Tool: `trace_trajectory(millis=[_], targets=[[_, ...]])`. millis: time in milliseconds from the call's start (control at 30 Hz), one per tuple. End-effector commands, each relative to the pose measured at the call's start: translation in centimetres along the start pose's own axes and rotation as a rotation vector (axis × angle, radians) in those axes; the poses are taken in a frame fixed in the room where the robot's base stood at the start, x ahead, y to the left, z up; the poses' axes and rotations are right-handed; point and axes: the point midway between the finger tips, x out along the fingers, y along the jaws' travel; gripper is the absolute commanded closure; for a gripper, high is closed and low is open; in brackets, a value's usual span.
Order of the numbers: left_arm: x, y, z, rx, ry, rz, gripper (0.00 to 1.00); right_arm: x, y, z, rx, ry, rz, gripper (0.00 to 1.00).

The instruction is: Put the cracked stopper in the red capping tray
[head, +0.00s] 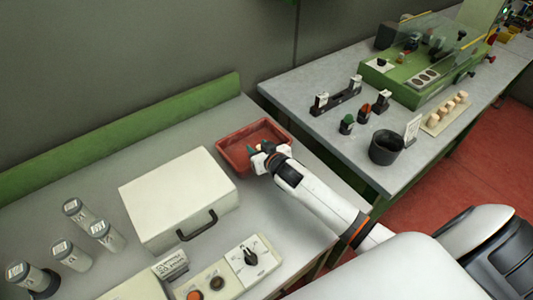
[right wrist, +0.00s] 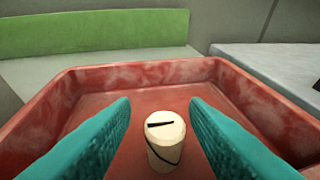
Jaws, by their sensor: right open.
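The red capping tray (head: 226,153) stands on the near bench, and its rim and walls fill much of the right wrist view (right wrist: 280,117). A pale cork stopper (right wrist: 165,140) with a dark crack line on its top and side stands upright inside the tray. My right gripper (head: 257,149) is over the tray. Its teal fingers (right wrist: 160,118) are open, one on each side of the stopper, with a gap to it on both sides. In the head view the stopper is barely visible by the fingers. My left gripper is not in view.
A white case with a black handle (head: 175,195) stands left of the tray. Several labelled cylinders (head: 78,212) and a control box with a dial (head: 249,256) are nearer. The right bench holds a black cup (head: 386,148) and a strip with several pale stoppers (head: 446,115).

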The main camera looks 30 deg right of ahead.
Motion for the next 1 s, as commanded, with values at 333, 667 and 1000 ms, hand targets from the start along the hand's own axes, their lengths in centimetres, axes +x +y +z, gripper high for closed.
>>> trace_trajectory(millis=[333,667,1000], targets=[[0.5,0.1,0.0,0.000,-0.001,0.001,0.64,-6.3,0.0,-0.3,-0.001,0.002,0.001,0.59],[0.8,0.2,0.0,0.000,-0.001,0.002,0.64,-11.0,0.0,-0.1,0.001,0.001,0.001,0.59],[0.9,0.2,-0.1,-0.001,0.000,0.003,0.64,-11.5,0.0,0.0,0.000,0.000,0.000,0.59]])
